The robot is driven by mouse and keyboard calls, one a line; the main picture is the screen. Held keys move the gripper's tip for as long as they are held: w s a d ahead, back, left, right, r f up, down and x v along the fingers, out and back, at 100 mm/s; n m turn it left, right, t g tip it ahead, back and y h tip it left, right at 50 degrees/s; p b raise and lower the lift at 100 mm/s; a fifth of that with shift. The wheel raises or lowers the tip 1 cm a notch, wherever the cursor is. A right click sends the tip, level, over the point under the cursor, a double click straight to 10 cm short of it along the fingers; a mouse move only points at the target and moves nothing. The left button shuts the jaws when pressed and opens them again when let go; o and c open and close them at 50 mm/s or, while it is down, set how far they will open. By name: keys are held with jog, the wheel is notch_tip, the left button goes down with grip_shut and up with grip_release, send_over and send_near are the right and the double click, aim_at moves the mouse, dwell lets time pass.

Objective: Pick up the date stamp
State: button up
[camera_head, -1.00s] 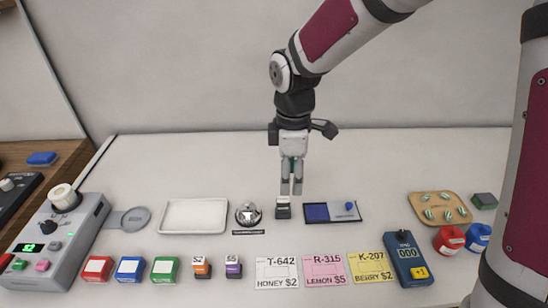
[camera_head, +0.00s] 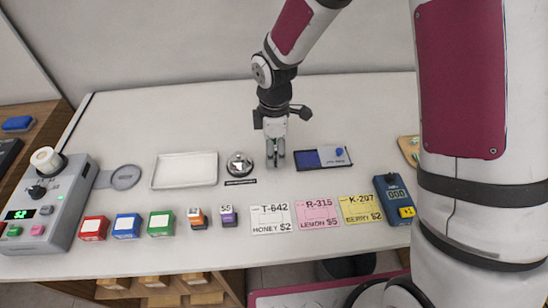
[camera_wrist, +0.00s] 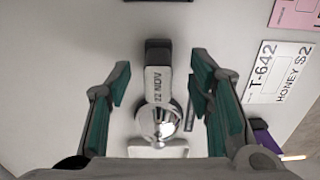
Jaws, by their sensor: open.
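The date stamp (camera_wrist: 158,88) shows in the wrist view as a small block with a dark end and a pale face marked 22 NOV. My gripper (camera_head: 276,160) is open and low over the counter. In the wrist view its green-padded fingers stand on either side of the stamp, with a gap on each side. In the head view the fingers largely hide the stamp. I cannot tell how far the fingertips are above the counter.
A silver bell (camera_head: 239,163) stands close left of my gripper, and a blue pad tray (camera_head: 337,157) lies close right. A white tray (camera_head: 185,170) is farther left. Price cards (camera_head: 271,219) and small coloured boxes (camera_head: 127,225) line the counter's front.

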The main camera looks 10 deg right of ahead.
jog(key=shift+w+f, duration=0.1)
jog(key=shift+f, duration=1.45)
jog(key=shift+c, duration=0.4)
grip_shut()
jog(key=shift+r, duration=0.1)
